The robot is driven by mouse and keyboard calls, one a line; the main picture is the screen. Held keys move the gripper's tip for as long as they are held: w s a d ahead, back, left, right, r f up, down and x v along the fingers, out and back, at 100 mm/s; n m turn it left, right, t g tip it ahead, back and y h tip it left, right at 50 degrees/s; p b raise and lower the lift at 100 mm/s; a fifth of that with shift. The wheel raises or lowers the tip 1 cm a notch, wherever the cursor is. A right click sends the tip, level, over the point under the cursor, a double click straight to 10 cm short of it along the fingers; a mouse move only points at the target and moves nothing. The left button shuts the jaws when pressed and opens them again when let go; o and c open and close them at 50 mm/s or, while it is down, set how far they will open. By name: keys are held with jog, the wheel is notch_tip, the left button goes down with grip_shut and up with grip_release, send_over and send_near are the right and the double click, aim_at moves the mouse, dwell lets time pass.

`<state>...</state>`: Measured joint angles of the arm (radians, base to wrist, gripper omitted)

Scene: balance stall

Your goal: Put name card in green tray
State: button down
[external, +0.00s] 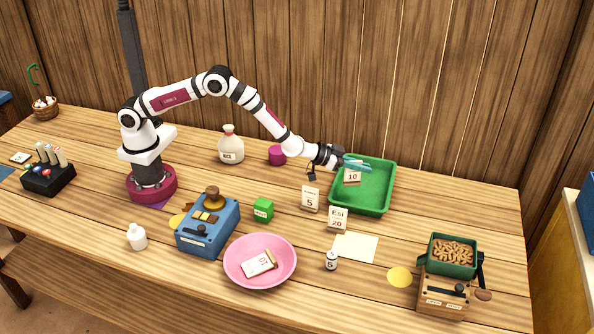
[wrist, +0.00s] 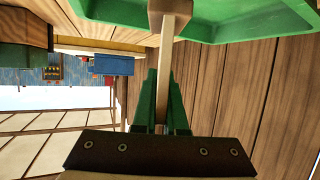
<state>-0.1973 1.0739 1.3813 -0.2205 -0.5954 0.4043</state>
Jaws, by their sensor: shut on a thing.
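My gripper (external: 357,165) has green fingers and is shut on a small upright white card (external: 352,176) marked 10. The card is over the left part of the green tray (external: 377,207) in the external view; I cannot tell whether it touches the tray floor. In the wrist view the green fingers pinch the thin card (wrist: 165,85), seen edge-on, with its wider foot (wrist: 170,7) at the top. The green tray (wrist: 245,25) fills the top right there. Whether this card bears a name is too small to tell.
Two other standing cards, marked 5 (external: 310,199) and ESI 20 (external: 338,219), are in front of the tray. A pink bowl (external: 240,277) holds another card. The tray's right side is empty.

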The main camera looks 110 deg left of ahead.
jog(key=f, duration=0.1)
jog(key=a+f, duration=0.1)
jog(key=f, duration=0.3)
jog(key=shift+w+a, duration=0.25)
jog(key=shift+a, duration=0.15)
jog(key=shift+f, duration=0.15)
jog(key=c, duration=1)
grip_release()
jog(key=s+d+r+m+g+h, duration=0.2)
jog(key=s+d+r, duration=0.35)
jog(key=s, duration=0.45)
jog(key=s+d+r+m+g+h, duration=0.1)
jog(key=s+d+r+m+g, duration=0.1)
jog(key=s+d+r, duration=0.55)
jog(key=s+d+r+m+g+h, duration=0.2)
jog(key=s+d, duration=0.2)
jog(key=s, duration=0.7)
jog(key=s+r+m+g, duration=0.1)
jog(key=s+g, duration=0.1)
jog(key=s, duration=0.6)
jog(key=s+a+r+m+g+y, duration=0.1)
jog(key=s+g, duration=0.1)
jog(key=s, duration=0.7)
jog(key=s+m+g, duration=0.2)
jog(key=s, duration=0.6)
jog(key=shift+s+a+r+g+y, duration=0.2)
jog(key=shift+r+g+y, duration=0.1)
jog(key=shift+r+y, duration=0.1)
